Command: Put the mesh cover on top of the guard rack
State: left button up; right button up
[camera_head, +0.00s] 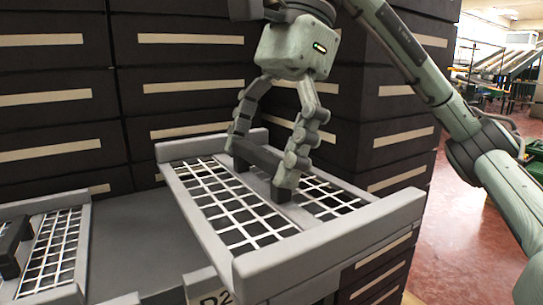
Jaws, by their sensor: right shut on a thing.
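The mesh cover (199,221) has a grey frame, a white grid and a dark handle bar (258,155) across its middle. It is right of centre in the head view. My right gripper (263,158) reaches down from above, and its two fingers are shut on the handle bar. The cover looks about level; I cannot tell whether it rests on something or hangs free. I cannot clearly make out which structure is the guard rack, as the cover hides what lies under it. My left gripper is not in view.
A second mesh panel (50,250) with a dark handle lies at the left on a grey surface (150,240). Dark striped stacks (60,100) stand close behind. A partly hidden label (215,298) is at the bottom. Open red floor (460,225) lies to the right.

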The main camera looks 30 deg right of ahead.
aim_at(217, 158)
jog(key=w, duration=0.4)
jog(key=shift+w+f+p, duration=0.15)
jog(key=shift+f+p, duration=0.15)
jog(key=w, duration=0.3)
jog(key=w+p, duration=0.1)
jog(key=w, duration=0.1)
jog(key=shift+a+f, duration=0.15)
jog(key=shift+f, duration=0.2)
jog(key=shift+w+f+p, duration=0.2)
jog(key=shift+w+p, duration=0.15)
jog(key=shift+w, duration=0.85)
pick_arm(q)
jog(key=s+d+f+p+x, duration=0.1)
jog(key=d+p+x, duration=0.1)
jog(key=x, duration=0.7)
pick_arm(e)
jog(key=w, duration=0.4)
jog(key=w+f, duration=0.1)
jog(key=shift+w+a, duration=0.15)
jog(key=shift+w, duration=0.25)
jog(key=shift+f+b, duration=2.05)
jog(key=shift+f, duration=1.15)
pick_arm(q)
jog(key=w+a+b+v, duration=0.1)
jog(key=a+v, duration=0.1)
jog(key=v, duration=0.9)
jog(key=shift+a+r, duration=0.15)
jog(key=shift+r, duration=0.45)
pick_arm(e)
jog(key=shift+f, duration=1.1)
